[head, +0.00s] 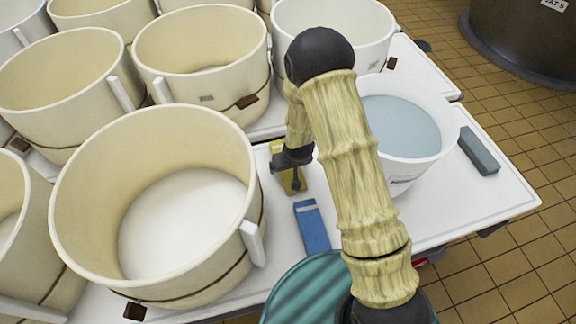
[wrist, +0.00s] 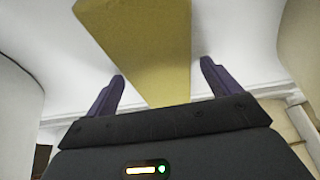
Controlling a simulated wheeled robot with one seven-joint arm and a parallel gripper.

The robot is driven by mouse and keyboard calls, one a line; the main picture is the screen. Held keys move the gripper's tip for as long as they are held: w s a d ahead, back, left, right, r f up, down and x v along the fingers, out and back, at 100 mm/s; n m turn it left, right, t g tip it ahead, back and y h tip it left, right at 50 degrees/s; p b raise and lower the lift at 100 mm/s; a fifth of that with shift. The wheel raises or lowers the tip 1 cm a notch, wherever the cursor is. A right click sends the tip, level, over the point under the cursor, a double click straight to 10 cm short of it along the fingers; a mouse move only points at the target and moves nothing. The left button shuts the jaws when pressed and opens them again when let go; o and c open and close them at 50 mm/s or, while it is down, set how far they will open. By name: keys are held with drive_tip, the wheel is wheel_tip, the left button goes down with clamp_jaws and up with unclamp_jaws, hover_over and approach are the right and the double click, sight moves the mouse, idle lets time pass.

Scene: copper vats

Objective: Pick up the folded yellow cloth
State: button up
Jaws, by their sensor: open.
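The folded yellow cloth (head: 293,181) lies on the white table between the large cream tub and the white bucket, partly hidden by my gripper in the head view. In the wrist view the yellow cloth (wrist: 150,45) runs as a long band down between my fingers. My gripper (head: 288,165) is over the cloth, fingers pointing down. In the wrist view my gripper (wrist: 162,85) is open, with one dark purple finger on each side of the cloth. A gap shows between the cloth and each finger. I cannot tell how far above the table the fingertips are.
A blue folded cloth (head: 312,228) lies just nearer on the white table (head: 465,200). A large cream tub (head: 75,225) stands close on the left. A white bucket of bluish liquid (head: 445,150) stands on the right, with a grey block (head: 479,151) beyond it. More tubs fill the back left.

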drive_tip(key=shift+a, duration=0.1)
drive_tip(key=c, duration=1.2)
wheel_tip(320, 180, up, 10)
drive_tip(key=p, duration=0.2)
idle(0.3)
